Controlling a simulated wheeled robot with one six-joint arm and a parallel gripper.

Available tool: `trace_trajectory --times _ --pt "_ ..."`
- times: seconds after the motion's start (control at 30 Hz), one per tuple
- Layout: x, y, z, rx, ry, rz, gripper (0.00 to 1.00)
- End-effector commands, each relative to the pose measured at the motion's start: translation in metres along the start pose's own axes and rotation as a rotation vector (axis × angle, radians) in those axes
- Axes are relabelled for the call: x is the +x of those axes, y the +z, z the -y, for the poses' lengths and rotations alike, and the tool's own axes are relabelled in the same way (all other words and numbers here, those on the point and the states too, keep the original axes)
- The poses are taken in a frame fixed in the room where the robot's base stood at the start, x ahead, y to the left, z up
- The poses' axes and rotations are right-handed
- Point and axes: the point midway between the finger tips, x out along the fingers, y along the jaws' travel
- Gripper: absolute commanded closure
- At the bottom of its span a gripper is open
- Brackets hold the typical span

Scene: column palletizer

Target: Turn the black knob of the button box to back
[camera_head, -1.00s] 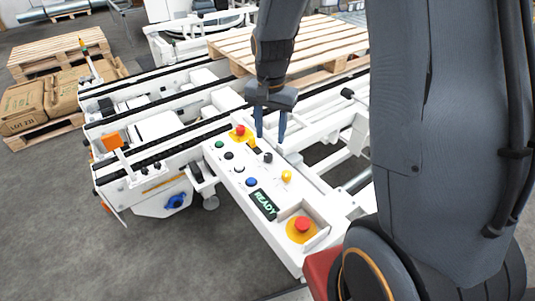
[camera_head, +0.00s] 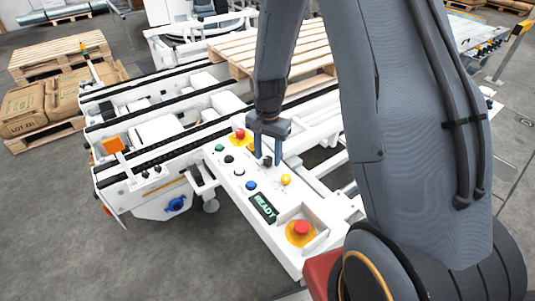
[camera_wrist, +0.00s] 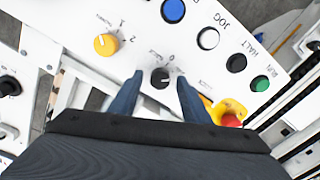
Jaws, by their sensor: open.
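The white button box (camera_head: 234,184) lies slanted across the middle of the head view. Its black knob (camera_wrist: 160,77) shows in the wrist view between and just beyond my two blue fingertips, with a light pointer mark on it. In the head view the knob (camera_head: 267,161) is between the fingers, low near the panel. My gripper (camera_head: 267,162) points down over the box, open, with a finger on each side of the knob. It also shows in the wrist view (camera_wrist: 160,88). I cannot tell whether either finger touches the knob.
Near the knob are a yellow knob (camera_wrist: 106,44), a blue button (camera_wrist: 173,10), a white button (camera_wrist: 208,38), a black button (camera_wrist: 236,62), a green button (camera_wrist: 260,84) and a red emergency stop (camera_wrist: 231,120). Another red stop (camera_head: 301,228) and a display (camera_head: 263,207) sit at the near end.

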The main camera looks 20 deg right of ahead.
Motion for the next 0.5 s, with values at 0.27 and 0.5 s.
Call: trace_trajectory --times 0.27,0.5 --pt "0.0 0.0 -0.0001 0.0 0.0 0.0 0.7" --pt "0.0 0.0 -0.0003 -0.001 0.0 0.0 0.98"
